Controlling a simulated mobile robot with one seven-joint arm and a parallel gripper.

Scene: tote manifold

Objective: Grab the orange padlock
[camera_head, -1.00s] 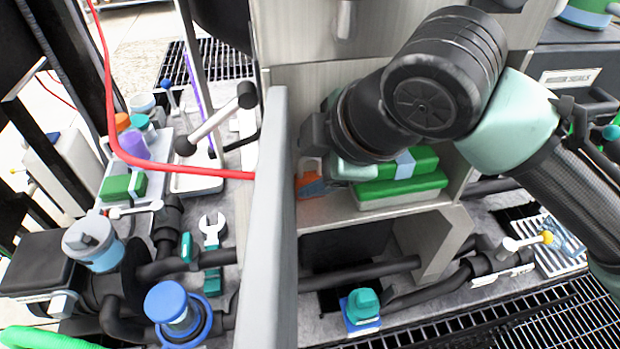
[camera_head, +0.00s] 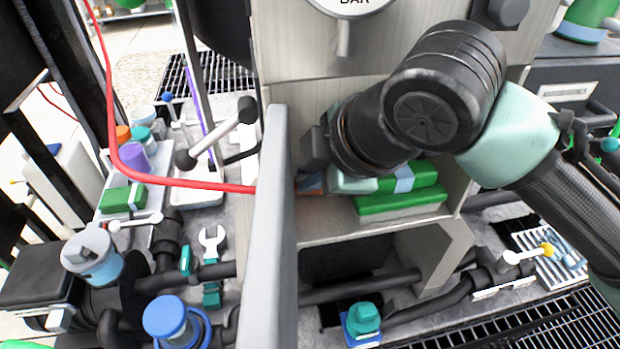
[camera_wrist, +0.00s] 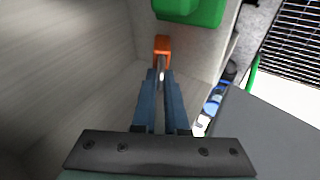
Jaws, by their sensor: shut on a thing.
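The orange padlock (camera_wrist: 162,45) is at the tips of my gripper (camera_wrist: 160,82) in the wrist view. My gripper's blue fingers are shut on it, close together, with a grey metal part of the padlock showing between them. In the head view my gripper (camera_head: 310,182) reaches into the cabinet's shelf compartment, just behind the grey door edge. Only a sliver of orange shows there, and most of the padlock is hidden by the fingers and wrist. I cannot tell whether the padlock still touches the shelf.
Green boxes (camera_head: 402,203) are stacked on the shelf just right of my gripper. The grey cabinet door (camera_head: 272,235) stands close on the left, with a red cable (camera_head: 190,183) running to it. Pipes and a teal-topped valve (camera_head: 363,318) lie below the shelf.

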